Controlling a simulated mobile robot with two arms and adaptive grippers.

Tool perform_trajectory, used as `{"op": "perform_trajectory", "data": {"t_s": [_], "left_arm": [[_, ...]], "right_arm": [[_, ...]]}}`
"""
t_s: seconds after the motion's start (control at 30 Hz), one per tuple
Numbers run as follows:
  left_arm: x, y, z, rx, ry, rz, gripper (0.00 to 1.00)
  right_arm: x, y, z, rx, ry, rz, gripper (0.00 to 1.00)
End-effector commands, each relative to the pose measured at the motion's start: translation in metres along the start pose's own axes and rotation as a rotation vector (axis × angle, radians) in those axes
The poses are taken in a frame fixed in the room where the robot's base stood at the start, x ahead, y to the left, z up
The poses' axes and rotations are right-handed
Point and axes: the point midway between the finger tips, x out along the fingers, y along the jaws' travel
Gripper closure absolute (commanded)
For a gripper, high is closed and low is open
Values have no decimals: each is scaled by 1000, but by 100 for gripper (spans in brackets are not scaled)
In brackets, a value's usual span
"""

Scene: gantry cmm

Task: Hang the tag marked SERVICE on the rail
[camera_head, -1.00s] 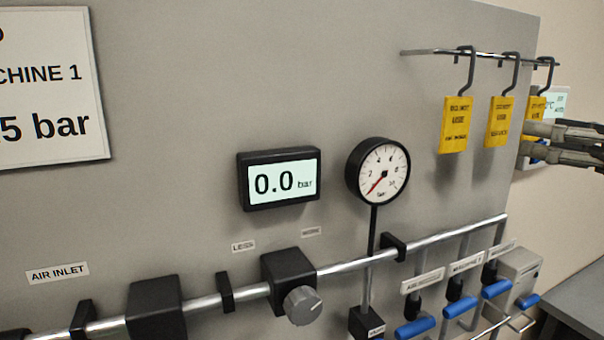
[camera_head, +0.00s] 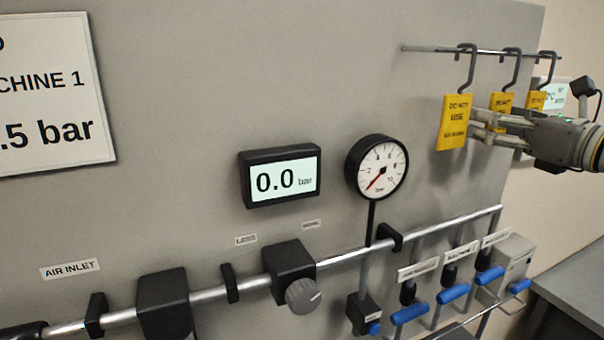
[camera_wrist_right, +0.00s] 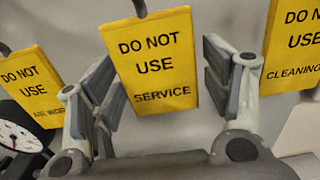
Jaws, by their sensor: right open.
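The yellow tag marked SERVICE (camera_wrist_right: 153,62) hangs in the middle of the right wrist view, with "DO NOT USE" above the word. In the head view it is the middle tag (camera_head: 502,99), hung by a dark hook on the thin metal rail (camera_head: 430,49), its lower part hidden by my gripper. My right gripper (camera_head: 488,122) is open, with one finger on each side of this tag in the wrist view (camera_wrist_right: 162,85). My left gripper is out of view.
A second yellow tag (camera_head: 455,122) hangs left of the gripper and a CLEANING tag (camera_wrist_right: 293,45) hangs right, both close to the fingers. A gauge (camera_head: 377,168), a pipe (camera_head: 330,262) and blue-handled valves (camera_head: 410,313) lie below.

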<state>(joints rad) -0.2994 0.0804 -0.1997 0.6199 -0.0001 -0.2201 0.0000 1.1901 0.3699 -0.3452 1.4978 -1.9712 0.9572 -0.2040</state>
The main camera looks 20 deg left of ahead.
Motion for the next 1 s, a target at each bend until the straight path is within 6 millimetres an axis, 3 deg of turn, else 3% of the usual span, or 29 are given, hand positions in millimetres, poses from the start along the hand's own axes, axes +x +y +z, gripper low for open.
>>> {"op": "perform_trajectory", "data": {"t_s": [0.07, 0.33, 1.0], "left_arm": [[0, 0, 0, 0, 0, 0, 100], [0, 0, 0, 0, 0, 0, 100], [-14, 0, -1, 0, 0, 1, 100]], "right_arm": [[0, 0, 0, 0, 0, 0, 31], [0, 0, 0, 0, 0, 0, 63], [0, 0, 20, 1, 0, 0, 63]]}}
